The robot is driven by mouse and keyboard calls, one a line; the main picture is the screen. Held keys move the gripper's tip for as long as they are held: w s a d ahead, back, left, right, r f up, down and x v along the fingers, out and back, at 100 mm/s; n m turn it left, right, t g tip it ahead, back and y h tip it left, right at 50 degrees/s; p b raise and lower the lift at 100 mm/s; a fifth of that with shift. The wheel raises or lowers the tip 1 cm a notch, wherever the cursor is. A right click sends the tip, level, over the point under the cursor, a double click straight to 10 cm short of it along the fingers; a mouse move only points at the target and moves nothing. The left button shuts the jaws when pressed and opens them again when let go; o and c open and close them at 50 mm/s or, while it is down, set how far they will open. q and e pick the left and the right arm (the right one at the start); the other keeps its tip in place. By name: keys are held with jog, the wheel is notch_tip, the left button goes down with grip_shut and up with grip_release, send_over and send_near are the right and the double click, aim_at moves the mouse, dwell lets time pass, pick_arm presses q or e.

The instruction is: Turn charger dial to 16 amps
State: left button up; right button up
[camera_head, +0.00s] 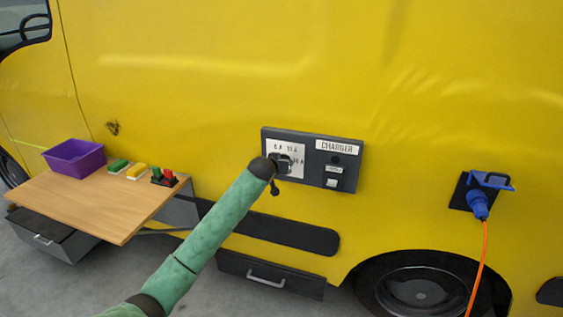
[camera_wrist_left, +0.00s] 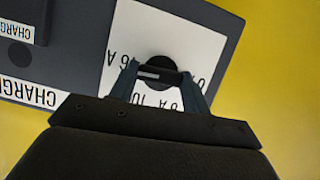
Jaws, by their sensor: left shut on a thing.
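The charger panel (camera_head: 325,145) is a dark box on the yellow van side, with a white dial plate (camera_head: 271,148) on its left. The plate's labels seem to read 6 A, 10 A and 16 A. My left gripper (camera_head: 284,163) is at the plate and covers most of the dial in the head view. In the left wrist view, my left gripper (camera_wrist_left: 158,73) is shut on the grip bar of the round black dial (camera_wrist_left: 160,59). A pale strip on the bar lies toward the picture's left, roughly on the partly cut-off "6 A" side. My right gripper is out of view.
The panel also has a CHARGER label and a white switch (camera_head: 331,183). A fold-out wooden table (camera_head: 95,205) holds a purple bin (camera_head: 75,157) and small green, yellow and red items. A blue plug (camera_head: 478,204) with an orange cable is at right.

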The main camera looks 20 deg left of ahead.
pick_arm(q)
jog(key=shift+o, duration=0.2)
jog(key=shift+d+f+m+y, duration=0.1)
jog(key=shift+f+m+y, duration=0.2)
jog(key=shift+m, duration=0.1)
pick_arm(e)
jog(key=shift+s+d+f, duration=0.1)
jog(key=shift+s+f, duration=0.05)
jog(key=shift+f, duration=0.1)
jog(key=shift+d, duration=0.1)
pick_arm(q)
jog(key=o, duration=1)
jog(key=shift+r, duration=0.1)
jog(key=shift+c, duration=0.2)
jog(key=b+v, duration=0.2)
jog(key=v, duration=0.5)
jog(key=shift+s+r+b, duration=0.2)
jog(key=shift+s+b, duration=0.1)
jog(key=shift+s, duration=0.05)
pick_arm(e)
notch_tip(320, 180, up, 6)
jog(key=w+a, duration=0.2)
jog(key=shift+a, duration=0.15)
